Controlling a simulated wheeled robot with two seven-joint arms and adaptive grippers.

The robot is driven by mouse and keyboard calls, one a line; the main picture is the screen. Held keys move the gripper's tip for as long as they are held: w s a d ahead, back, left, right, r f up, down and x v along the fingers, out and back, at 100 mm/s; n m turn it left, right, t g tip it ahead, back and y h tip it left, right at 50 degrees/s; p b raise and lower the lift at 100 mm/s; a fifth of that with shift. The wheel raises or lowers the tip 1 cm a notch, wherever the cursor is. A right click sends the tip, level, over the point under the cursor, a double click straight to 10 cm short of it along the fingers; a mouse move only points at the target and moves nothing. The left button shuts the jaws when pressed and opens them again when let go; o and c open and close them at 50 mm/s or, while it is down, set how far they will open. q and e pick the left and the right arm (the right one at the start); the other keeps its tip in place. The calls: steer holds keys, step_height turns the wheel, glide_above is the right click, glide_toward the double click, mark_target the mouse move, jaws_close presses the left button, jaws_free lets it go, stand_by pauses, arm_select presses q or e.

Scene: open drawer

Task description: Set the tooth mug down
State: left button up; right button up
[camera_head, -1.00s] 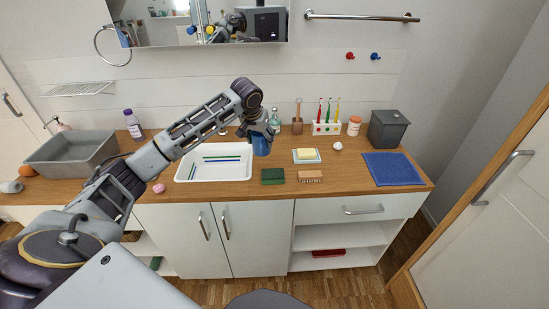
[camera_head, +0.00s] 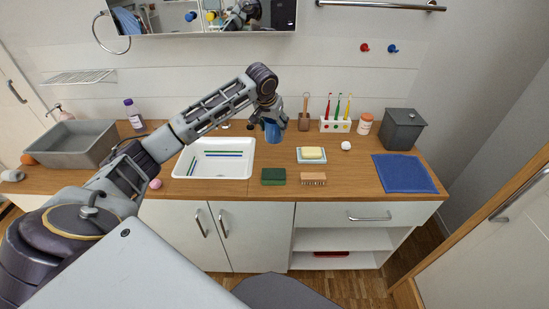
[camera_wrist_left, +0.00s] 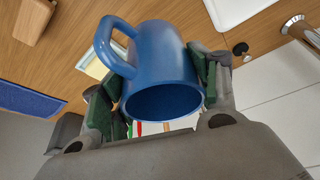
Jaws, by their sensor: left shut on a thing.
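The blue tooth mug (camera_head: 273,132) is in my left gripper (camera_head: 268,117), over the wooden counter just right of the white tray. In the left wrist view, the fingers (camera_wrist_left: 158,88) close on opposite sides of the mug (camera_wrist_left: 165,65). Its open mouth faces the camera and its handle is free at upper left. In the head view the mug looks upright and close to the counter. I cannot tell whether its base touches the wood. My right gripper is not in view.
A green sponge (camera_head: 273,176), a brush (camera_head: 313,179), and a soap dish (camera_head: 311,160) lie to the right. A wooden-handled item (camera_head: 304,122) and toothbrush holder (camera_head: 335,125) stand behind.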

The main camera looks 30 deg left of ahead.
mark_target(270, 135)
arm_select(q)
steer(key=shift+f, duration=2.45)
steer(key=shift+f, duration=2.5)
steer(key=o, duration=1.2)
steer(key=shift+f, duration=0.1)
steer(key=v, duration=1.2)
